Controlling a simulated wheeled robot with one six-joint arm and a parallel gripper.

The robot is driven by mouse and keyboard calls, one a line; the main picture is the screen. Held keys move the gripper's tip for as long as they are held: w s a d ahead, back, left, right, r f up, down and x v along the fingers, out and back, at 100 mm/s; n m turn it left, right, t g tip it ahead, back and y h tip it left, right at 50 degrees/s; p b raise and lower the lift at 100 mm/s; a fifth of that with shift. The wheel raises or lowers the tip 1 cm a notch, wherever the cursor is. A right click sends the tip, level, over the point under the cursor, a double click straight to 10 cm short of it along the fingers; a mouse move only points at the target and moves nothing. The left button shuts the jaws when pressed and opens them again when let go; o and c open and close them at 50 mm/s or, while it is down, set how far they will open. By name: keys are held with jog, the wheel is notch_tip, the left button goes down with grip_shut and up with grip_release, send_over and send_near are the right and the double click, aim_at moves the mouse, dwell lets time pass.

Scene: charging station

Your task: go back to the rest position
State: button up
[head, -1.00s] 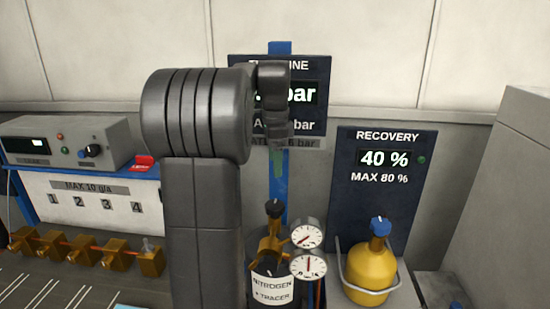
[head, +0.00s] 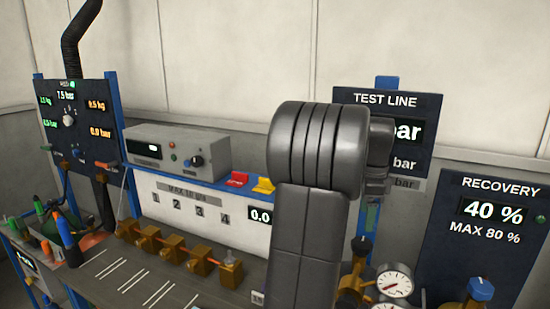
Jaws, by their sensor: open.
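My arm stands upright right of the middle in the head view, its dark grey links covering part of the TEST LINE board (head: 400,97). My gripper is not in the head view, so its jaws and anything near them cannot be seen. No marked rest position shows.
Brass fittings (head: 172,247) line the bench below the grey instrument box (head: 160,140). Gauges (head: 393,284) stand close right of my arm, near the RECOVERY board (head: 490,215). A gauge panel (head: 85,125) and bottles (head: 66,230) are at left. The upper wall is clear.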

aim_at(362, 242)
notch_tip(362, 242, down, 8)
jog(key=shift+f+p, duration=0.25)
jog(key=shift+p, duration=0.2)
jog(key=shift+r, duration=0.1)
